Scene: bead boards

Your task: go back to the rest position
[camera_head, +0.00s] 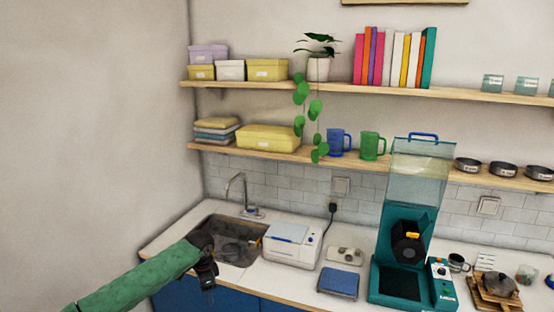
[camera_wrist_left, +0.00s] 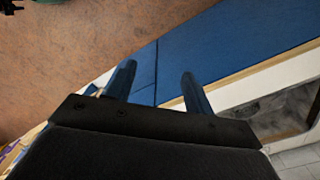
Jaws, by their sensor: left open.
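My left gripper (camera_head: 207,274) is at the end of my green left arm, which comes in from the lower left in the head view. It hangs in front of the counter's front edge, near the sink (camera_head: 228,240). In the left wrist view its two blue-grey fingers (camera_wrist_left: 159,85) are apart with nothing between them. Behind the fingers are the blue cabinet fronts (camera_wrist_left: 215,50) and the brown floor. My right gripper is in neither view.
The white counter (camera_head: 240,273) carries a white printer-like box (camera_head: 292,243), a blue pad (camera_head: 338,282), a teal machine (camera_head: 410,230) and a kettle on a wooden stand (camera_head: 495,288). Two wooden shelves hang above. The sink also shows in the left wrist view (camera_wrist_left: 285,110).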

